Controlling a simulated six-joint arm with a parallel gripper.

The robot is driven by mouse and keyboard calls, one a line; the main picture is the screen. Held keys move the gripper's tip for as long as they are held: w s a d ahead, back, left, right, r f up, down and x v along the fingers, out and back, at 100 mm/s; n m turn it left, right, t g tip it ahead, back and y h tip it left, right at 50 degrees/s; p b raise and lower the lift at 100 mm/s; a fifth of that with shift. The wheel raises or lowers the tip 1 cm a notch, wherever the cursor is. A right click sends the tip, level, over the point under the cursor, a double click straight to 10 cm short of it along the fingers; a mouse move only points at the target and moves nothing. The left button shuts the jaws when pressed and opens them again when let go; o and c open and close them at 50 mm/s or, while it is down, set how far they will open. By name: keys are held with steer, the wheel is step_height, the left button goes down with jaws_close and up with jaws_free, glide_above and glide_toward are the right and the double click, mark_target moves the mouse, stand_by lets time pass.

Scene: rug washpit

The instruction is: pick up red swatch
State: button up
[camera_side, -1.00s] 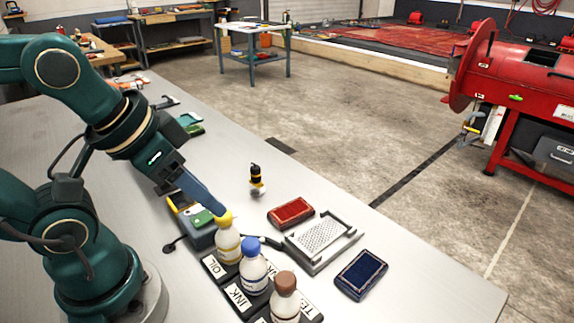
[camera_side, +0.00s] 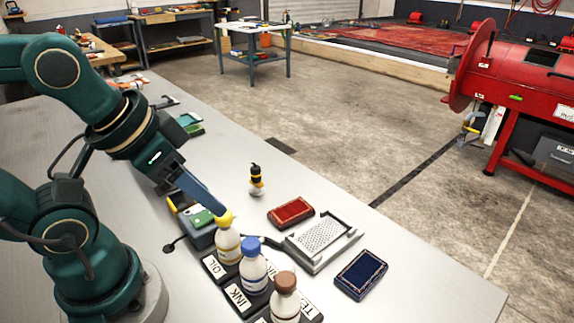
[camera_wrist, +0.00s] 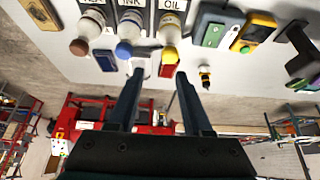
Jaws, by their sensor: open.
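The red swatch (camera_side: 291,212) is a small red rectangular pad with a dark edge, lying flat on the grey bench in the side view. In the wrist view a small red patch that looks like it (camera_wrist: 167,70) shows between the fingertips, partly behind a bottle cap. My gripper (camera_wrist: 157,78) is open and empty. In the side view its blue-grey finger (camera_side: 207,197) points down and right, ending near the yellow-capped oil bottle, to the left of the swatch and apart from it. Whether it touches the cap cannot be told.
Capped bottles of oil (camera_side: 228,245), ink (camera_side: 253,272) and a third liquid (camera_side: 285,300) stand close by. A perforated metal tray (camera_side: 350,243) lies beside the swatch, with a blue swatch (camera_side: 361,274) beyond. A black-and-yellow tool (camera_side: 256,178) stands behind. Bench around the red swatch's left side is clear.

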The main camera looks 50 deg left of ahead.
steer(key=shift+o, duration=0.3)
steer(key=o, duration=0.5)
steer(key=shift+c, duration=0.2)
steer(key=w+r, duration=0.4)
steer(key=w, duration=0.1)
steer(key=m+g, duration=0.1)
steer(key=g, duration=0.5)
glide_above(291, 210)
step_height(291, 210, down, 14)
steer(key=shift+w+f, duration=0.1)
steer(key=shift+f, duration=2.6)
